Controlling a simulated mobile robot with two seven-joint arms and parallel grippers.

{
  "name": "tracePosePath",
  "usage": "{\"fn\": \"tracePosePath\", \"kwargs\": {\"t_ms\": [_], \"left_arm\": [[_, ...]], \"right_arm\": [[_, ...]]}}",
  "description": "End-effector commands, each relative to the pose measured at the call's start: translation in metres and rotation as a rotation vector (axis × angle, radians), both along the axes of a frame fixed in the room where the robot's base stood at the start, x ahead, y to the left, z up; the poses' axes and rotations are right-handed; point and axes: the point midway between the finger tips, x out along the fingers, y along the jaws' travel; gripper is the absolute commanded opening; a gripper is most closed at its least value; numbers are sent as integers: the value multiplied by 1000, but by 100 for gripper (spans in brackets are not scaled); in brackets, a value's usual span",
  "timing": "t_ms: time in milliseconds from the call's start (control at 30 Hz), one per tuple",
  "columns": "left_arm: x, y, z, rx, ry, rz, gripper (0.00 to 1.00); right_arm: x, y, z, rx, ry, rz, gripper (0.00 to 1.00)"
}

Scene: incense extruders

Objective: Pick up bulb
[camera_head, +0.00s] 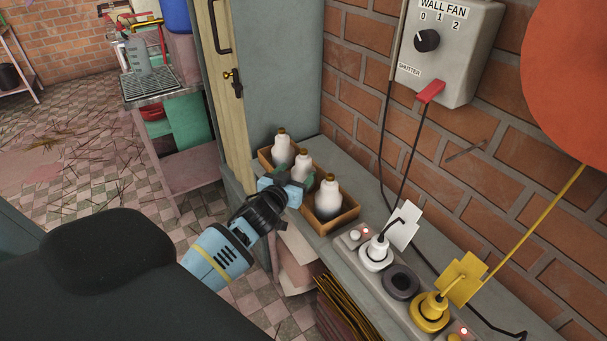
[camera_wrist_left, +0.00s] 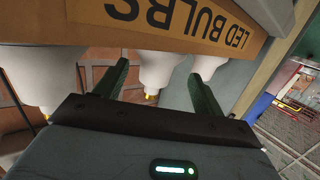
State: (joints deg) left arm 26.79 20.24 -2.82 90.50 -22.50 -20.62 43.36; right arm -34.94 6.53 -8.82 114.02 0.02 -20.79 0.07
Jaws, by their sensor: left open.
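Three white bulbs with gold-coloured caps stand cap-up in tan boxes on the bench in the head view: a far one (camera_head: 281,149), a middle one (camera_head: 302,165) and a near one (camera_head: 328,197). My left gripper (camera_head: 293,183) is open beside the middle bulb. In the left wrist view, which looks upside down, the open fingers (camera_wrist_left: 158,75) straddle one bulb (camera_wrist_left: 155,66), with gaps on both sides. Another bulb (camera_wrist_left: 32,75) is at left and one (camera_wrist_left: 207,66) is partly hidden behind the right finger. My right gripper is not in view.
A tan box (camera_wrist_left: 190,28) reads LED BULBS in the left wrist view. A power strip with plugs (camera_head: 375,256) lies right of the boxes. A brick wall with a fan control (camera_head: 448,45) stands behind. A yellowish door edge (camera_head: 224,100) is left of the bench.

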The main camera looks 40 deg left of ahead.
Motion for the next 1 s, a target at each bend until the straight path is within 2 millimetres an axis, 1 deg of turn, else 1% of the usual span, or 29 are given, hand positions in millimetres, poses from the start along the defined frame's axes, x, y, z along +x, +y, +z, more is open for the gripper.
{"fn": "tracePosePath", "kwargs": {"t_ms": [33,200,333,500,667,700,1000], "left_arm": [[7,1,3,1,-3,1,69],[29,2,3,2,-3,1,69],[41,5,-2,1,-1,1,69],[47,6,-3,1,0,0,69],[47,6,-2,0,-1,0,69],[47,6,-2,0,-1,0,68],[47,6,-2,0,-1,0,29]], "right_arm": [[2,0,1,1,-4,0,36],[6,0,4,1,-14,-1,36],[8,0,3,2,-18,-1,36],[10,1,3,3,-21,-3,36],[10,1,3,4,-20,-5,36],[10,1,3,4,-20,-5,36],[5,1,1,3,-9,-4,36]]}}
